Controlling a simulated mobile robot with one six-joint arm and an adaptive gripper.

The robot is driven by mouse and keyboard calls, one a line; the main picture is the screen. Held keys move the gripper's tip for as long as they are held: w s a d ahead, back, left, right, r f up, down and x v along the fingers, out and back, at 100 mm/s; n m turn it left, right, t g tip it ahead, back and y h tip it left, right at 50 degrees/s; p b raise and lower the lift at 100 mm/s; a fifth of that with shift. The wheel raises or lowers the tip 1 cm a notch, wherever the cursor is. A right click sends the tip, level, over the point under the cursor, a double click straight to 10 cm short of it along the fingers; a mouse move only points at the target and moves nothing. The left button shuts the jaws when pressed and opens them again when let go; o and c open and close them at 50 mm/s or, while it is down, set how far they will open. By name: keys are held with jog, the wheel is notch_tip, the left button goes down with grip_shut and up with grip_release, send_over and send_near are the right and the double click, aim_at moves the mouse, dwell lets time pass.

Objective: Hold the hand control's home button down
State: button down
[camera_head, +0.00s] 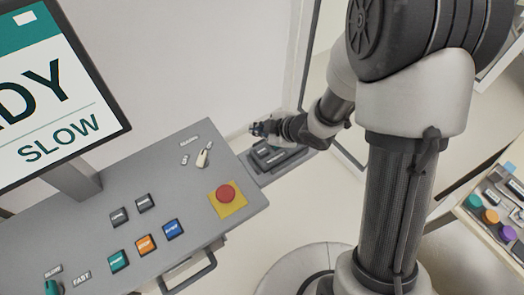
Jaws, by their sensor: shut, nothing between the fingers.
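A dark hand control (272,157) lies on a grey shelf (287,169) at the right end of the console. It looks like a small dark block with raised keys; their labels are too small to read, so I cannot tell which one is the home button. My gripper (257,129) is shut and empty, at the far left end of my arm, just behind and above the hand control in the picture. I cannot tell whether its fingertips touch anything.
The grey console (85,232) carries green, orange, blue and dark buttons, a red emergency stop (226,194) and a key-like switch (203,158). A screen (50,95) reads "DY" and "SLOW". A white wall stands behind. A table (481,212) with colourful items is at right.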

aim_at(260, 152)
notch_tip(260, 152, down, 7)
jog(key=b, duration=0.6)
jog(key=shift+f, duration=0.2)
dwell(0.9)
jog(key=shift+f+b, duration=0.45)
